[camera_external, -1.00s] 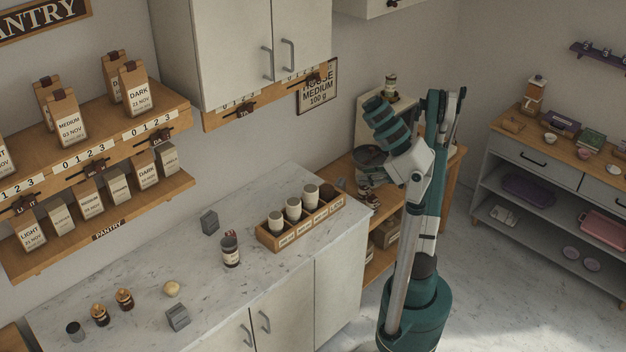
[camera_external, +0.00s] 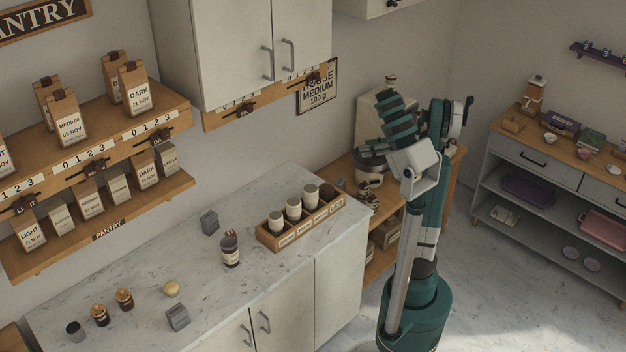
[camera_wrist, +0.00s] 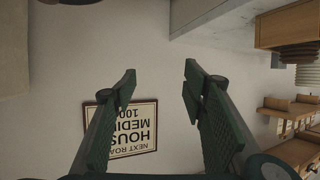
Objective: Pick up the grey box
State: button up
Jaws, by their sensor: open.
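Two small grey boxes stand on the marble counter in the external view. One grey box (camera_external: 209,222) is towards the back, near the wall. The other grey box (camera_external: 178,317) is at the front edge, beside a round cream object. I cannot tell which one the task names. My gripper (camera_wrist: 158,82) is open and empty in the wrist view, facing the wall. No grey box shows between its fingers. In the external view my arm is right of the counter, well apart from both boxes, and my fingers cannot be made out.
A wooden cup tray (camera_external: 270,242) and a dark labelled tin (camera_external: 231,252) stand right of the back box. Small jars (camera_external: 124,299) are at the left. Pantry shelves (camera_external: 150,198) and a wall cabinet (camera_external: 235,55) overhang the counter. Its middle is fairly clear.

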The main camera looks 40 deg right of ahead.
jog(key=w+a+n+g+y+p, duration=0.1)
jog(key=w+a, duration=0.4)
jog(key=a, duration=0.4)
jog(key=w+a+n+y, duration=0.1)
jog(key=w+a+y, duration=0.1)
jog(key=w+a, duration=0.45)
jog(key=w+a+n+g+y+p, duration=0.15)
jog(key=w+a, duration=0.25)
jog(key=a, duration=0.6)
jog(key=a+n+g+y+p, duration=0.3)
jog(key=a+n+g, duration=0.2)
jog(key=a, duration=3.9)
jog(key=s+a+n+g+p, duration=0.1)
jog(key=s+a+n+g, duration=0.1)
jog(key=s+a, duration=0.9)
jog(key=s+a+n+g+y+p, duration=0.1)
jog(key=s+a, duration=0.5)
jog(key=a, duration=1)
jog(key=s+a+n+g, duration=0.2)
jog(key=s+a, duration=0.7)
jog(key=a, duration=0.4)
jog(key=shift+s+f, duration=0.1)
jog(key=shift+f, duration=2.25)
